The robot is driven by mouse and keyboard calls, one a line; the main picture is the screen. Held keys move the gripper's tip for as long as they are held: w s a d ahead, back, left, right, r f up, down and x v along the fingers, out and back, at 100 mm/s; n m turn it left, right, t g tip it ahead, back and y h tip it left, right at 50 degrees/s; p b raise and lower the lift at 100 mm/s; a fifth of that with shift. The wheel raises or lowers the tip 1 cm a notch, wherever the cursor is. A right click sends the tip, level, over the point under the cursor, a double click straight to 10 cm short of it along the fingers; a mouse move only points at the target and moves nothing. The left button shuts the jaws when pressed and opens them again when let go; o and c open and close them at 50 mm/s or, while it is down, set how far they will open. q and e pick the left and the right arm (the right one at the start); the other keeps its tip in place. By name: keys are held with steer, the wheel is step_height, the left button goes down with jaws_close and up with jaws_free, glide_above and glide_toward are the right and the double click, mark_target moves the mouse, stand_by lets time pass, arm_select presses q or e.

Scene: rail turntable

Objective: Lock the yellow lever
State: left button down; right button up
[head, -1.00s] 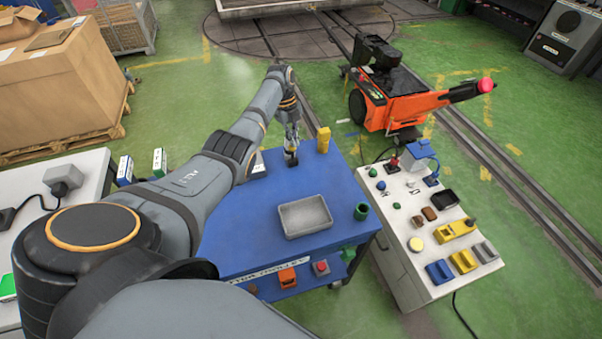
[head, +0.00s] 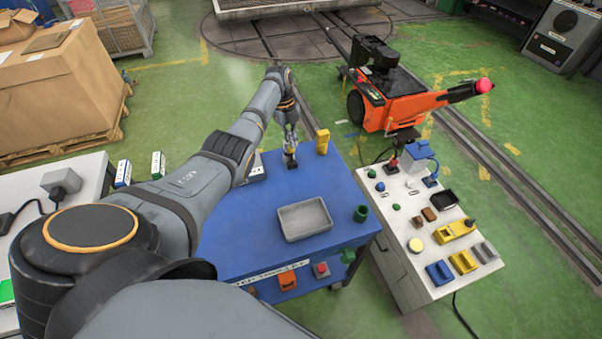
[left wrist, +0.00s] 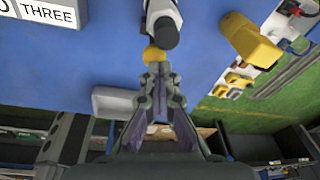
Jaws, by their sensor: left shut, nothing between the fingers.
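A small yellow tip (left wrist: 153,53) shows in the left wrist view beside a pale cylinder with a dark end (left wrist: 165,30). I cannot tell for sure whether this tip is the yellow lever. My left gripper (head: 290,146) is over the far part of the blue table, above a small dark piece (head: 290,161). In the left wrist view the left gripper (left wrist: 158,72) is shut and empty, its fingertips close to the yellow tip; contact is unclear. A yellow upright block (head: 322,141) stands to its right and also shows in the wrist view (left wrist: 250,40). My right gripper is not seen.
A grey tray (head: 304,219) and a green cup (head: 361,213) stand on the blue table (head: 245,235). A white cabinet (head: 400,235) at right bears several parts, including a yellow device (head: 456,231). An orange machine (head: 400,108) stands behind. A label reading THREE (left wrist: 48,12) is near the gripper.

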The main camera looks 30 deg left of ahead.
arm_select(q)
steer(key=shift+a+p, duration=0.3)
steer(key=shift+p, duration=0.15)
steer(key=shift+w+a, duration=0.15)
steer(key=shift+w+a+f, duration=0.1)
steer(key=shift+w+a, duration=0.1)
steer(key=shift+w, duration=0.05)
step_height(320, 180, up, 12)
steer(key=a, duration=0.2)
steer(key=shift+w+a, duration=0.15)
steer(key=shift+w, duration=0.05)
steer(key=shift+f, duration=0.15)
